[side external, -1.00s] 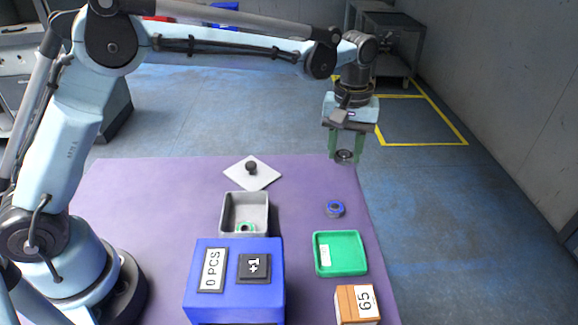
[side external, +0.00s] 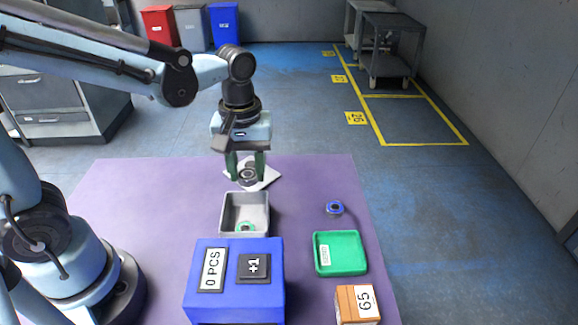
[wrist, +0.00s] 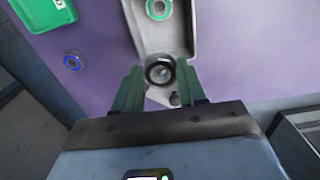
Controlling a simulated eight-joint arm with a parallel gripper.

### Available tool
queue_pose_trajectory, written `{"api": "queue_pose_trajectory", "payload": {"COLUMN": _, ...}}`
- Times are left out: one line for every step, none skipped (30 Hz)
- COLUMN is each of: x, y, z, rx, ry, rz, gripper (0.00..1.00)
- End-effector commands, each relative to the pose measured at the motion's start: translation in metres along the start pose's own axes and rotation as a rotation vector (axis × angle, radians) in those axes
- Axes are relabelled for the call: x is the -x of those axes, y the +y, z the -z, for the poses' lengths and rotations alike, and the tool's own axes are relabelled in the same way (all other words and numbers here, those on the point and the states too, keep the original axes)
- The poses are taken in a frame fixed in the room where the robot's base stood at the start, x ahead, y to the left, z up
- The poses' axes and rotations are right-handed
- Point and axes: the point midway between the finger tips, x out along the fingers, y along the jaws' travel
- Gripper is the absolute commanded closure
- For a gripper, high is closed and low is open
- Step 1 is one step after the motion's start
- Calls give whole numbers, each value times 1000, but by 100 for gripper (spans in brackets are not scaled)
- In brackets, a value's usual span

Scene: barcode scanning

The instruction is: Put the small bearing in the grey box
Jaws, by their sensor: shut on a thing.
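My gripper (side external: 246,172) is shut on a small dark bearing (side external: 248,175), held in the air between its green fingers. In the wrist view the bearing (wrist: 160,70) shows as a black ring between the fingertips. The grey box (side external: 266,213) stands on the purple table, just nearer the camera than my gripper in the side view. A green-ringed bearing (side external: 245,228) lies inside the box. In the wrist view the grey box (wrist: 180,42) lies just beyond the held bearing.
A white plate (side external: 268,176) with a dark knob lies behind the box, partly hidden by my gripper. A blue-ringed bearing (side external: 334,208), a green tray (side external: 341,266) and a brown box (side external: 345,309) are to the right. A blue counter box (side external: 218,249) stands in front.

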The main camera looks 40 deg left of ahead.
Motion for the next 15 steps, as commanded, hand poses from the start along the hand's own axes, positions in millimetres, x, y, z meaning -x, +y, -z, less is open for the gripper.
{"api": "queue_pose_trajectory", "payload": {"x": -1, "y": -5, "z": -2, "rx": 7, "ry": 0, "rz": 0, "gripper": 90}}
{"api": "queue_pose_trajectory", "payload": {"x": -2, "y": -7, "z": -3, "rx": 9, "ry": 0, "rz": 0, "gripper": 90}}
{"api": "queue_pose_trajectory", "payload": {"x": -3, "y": -8, "z": -3, "rx": 11, "ry": 0, "rz": 0, "gripper": 90}}
{"api": "queue_pose_trajectory", "payload": {"x": -4, "y": -9, "z": -4, "rx": 12, "ry": 0, "rz": 0, "gripper": 90}}
{"api": "queue_pose_trajectory", "payload": {"x": -5, "y": -10, "z": -4, "rx": 13, "ry": 0, "rz": 0, "gripper": 90}}
{"api": "queue_pose_trajectory", "payload": {"x": -6, "y": -10, "z": -4, "rx": 14, "ry": 0, "rz": 0, "gripper": 90}}
{"api": "queue_pose_trajectory", "payload": {"x": -8, "y": -10, "z": -4, "rx": 14, "ry": 0, "rz": 0, "gripper": 90}}
{"api": "queue_pose_trajectory", "payload": {"x": -9, "y": -10, "z": -4, "rx": 14, "ry": 0, "rz": 0, "gripper": 90}}
{"api": "queue_pose_trajectory", "payload": {"x": -12, "y": -9, "z": -4, "rx": 13, "ry": 0, "rz": 0, "gripper": 90}}
{"api": "queue_pose_trajectory", "payload": {"x": -14, "y": -9, "z": -4, "rx": 13, "ry": 0, "rz": 0, "gripper": 90}}
{"api": "queue_pose_trajectory", "payload": {"x": -16, "y": -9, "z": -4, "rx": 13, "ry": 0, "rz": 0, "gripper": 90}}
{"api": "queue_pose_trajectory", "payload": {"x": -20, "y": -9, "z": -4, "rx": 13, "ry": 0, "rz": 0, "gripper": 90}}
{"api": "queue_pose_trajectory", "payload": {"x": -22, "y": -9, "z": -4, "rx": 13, "ry": 0, "rz": 0, "gripper": 90}}
{"api": "queue_pose_trajectory", "payload": {"x": -25, "y": -9, "z": -4, "rx": 13, "ry": 0, "rz": 0, "gripper": 90}}
{"api": "queue_pose_trajectory", "payload": {"x": -29, "y": -9, "z": -4, "rx": 13, "ry": 0, "rz": 0, "gripper": 90}}
